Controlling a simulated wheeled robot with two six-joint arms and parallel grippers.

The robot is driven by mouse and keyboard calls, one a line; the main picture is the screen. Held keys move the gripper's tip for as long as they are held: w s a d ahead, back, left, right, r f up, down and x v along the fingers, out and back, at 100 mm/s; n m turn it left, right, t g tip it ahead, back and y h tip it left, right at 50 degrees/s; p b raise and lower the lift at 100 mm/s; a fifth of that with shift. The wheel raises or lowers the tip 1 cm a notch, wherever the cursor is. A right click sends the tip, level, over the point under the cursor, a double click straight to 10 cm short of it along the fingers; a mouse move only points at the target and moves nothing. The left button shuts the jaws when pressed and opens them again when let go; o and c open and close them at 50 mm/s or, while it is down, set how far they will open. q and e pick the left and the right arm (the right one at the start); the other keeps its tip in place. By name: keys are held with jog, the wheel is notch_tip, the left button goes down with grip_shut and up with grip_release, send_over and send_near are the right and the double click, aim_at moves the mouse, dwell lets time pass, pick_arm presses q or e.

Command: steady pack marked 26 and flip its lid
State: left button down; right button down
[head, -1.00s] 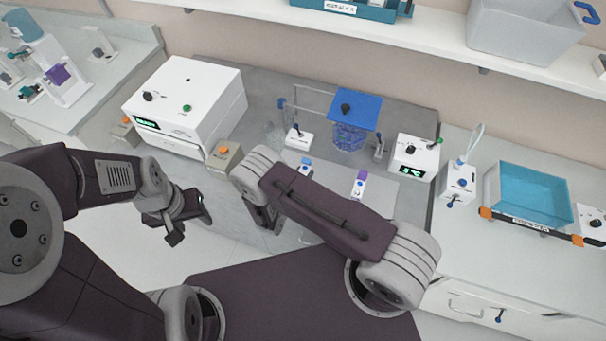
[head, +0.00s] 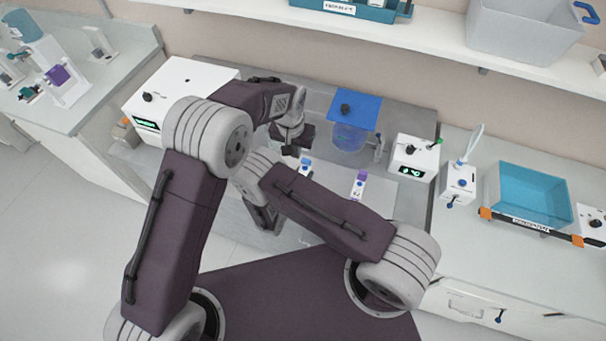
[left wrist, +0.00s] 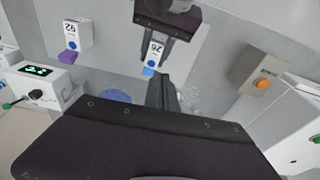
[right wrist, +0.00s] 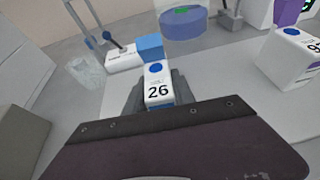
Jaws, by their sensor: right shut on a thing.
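The white pack marked 26 (right wrist: 158,88) has a blue dot and a blue lid (right wrist: 150,46) at its far end. My right gripper (right wrist: 158,98) is shut on its body. The pack also shows in the left wrist view (left wrist: 154,50) and the head view (head: 304,167). I cannot tell whether the lid is fully closed. My left gripper (left wrist: 162,90) has its fingers together, empty, close to the blue lid end; I cannot tell if they touch it. In the head view it hangs above the pack, partly behind its own arm.
A similar pack with a purple lid (head: 359,186) stands to the right. A blue-covered round vessel (head: 350,136) and a white box with a green display (head: 412,158) stand behind. A beige block with an orange button (left wrist: 264,80) is near the white machine (head: 160,92).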

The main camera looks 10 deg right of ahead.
pick_arm(q)
jog(key=s+d, duration=0.1)
send_over(300, 172)
jog(key=s, duration=0.2)
jog(key=shift+a+f, duration=0.15)
jog(key=shift+f, duration=1.65)
jog(key=shift+a+f, duration=0.1)
jog(key=shift+f, duration=1.7)
jog(key=shift+f, duration=1.2)
jog(key=shift+s+f, duration=0.1)
jog(key=shift+f, duration=0.1)
jog(key=shift+s+a+f, duration=0.15)
jog(key=shift+f, duration=0.7)
jog(key=shift+s+f, duration=0.15)
jog(key=shift+f, duration=0.55)
jog(key=shift+d+r, duration=0.2)
jog(key=shift+r, duration=0.65)
jog(key=shift+w+a+r, duration=0.1)
jog(key=shift+w+r, duration=0.05)
jog(key=shift+r, duration=0.9)
jog(key=shift+w+r, duration=0.15)
jog(key=shift+r, duration=0.9)
